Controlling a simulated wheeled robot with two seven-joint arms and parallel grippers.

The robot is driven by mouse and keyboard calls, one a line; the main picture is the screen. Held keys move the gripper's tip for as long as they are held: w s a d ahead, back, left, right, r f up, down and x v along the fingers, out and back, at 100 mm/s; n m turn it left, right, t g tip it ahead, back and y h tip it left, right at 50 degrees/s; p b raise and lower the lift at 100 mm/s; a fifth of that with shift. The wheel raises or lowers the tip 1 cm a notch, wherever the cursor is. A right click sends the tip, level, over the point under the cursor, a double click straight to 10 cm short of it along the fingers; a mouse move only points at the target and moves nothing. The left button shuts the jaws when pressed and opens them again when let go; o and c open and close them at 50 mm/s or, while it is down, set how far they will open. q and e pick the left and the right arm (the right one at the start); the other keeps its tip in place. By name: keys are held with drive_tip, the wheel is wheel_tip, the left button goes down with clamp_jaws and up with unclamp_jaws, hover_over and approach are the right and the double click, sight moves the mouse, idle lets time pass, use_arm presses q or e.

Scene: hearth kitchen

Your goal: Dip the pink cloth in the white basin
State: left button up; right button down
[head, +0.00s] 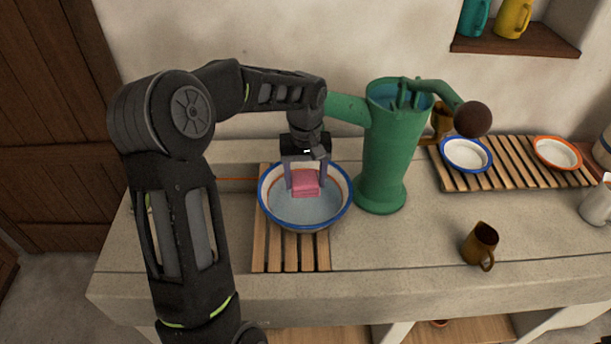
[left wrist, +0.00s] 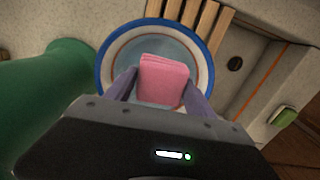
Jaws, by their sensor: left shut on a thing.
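The pink cloth (head: 305,183) is a folded block held between the fingers of my left gripper (head: 304,180), which is shut on it. The cloth also shows in the left wrist view (left wrist: 163,80). The white basin (head: 328,211) has a blue rim and stands on a wooden slatted rack. It looks filled with bluish water. Cloth and fingertips are inside the basin's outline, pointing down. I cannot tell whether the cloth touches the water. In the left wrist view the basin (left wrist: 103,66) lies around and behind the cloth. My right gripper is not in view.
A green hand pump (head: 388,155) stands just right of the basin. Two bowls (head: 466,155) sit on a second rack at the right. The counter's front middle is clear.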

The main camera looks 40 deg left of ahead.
use_arm(q)
wheel_tip(320, 180, down, 4)
drive_tip(key=shift+r+b, duration=0.1)
drive_tip(key=shift+b, duration=0.95)
drive_tip(key=shift+f+b, duration=2.75)
drive_tip(key=shift+f, duration=0.85)
drive_tip(key=shift+f+b, duration=0.5)
drive_tip(key=shift+f, duration=0.05)
drive_tip(key=shift+r, duration=0.1)
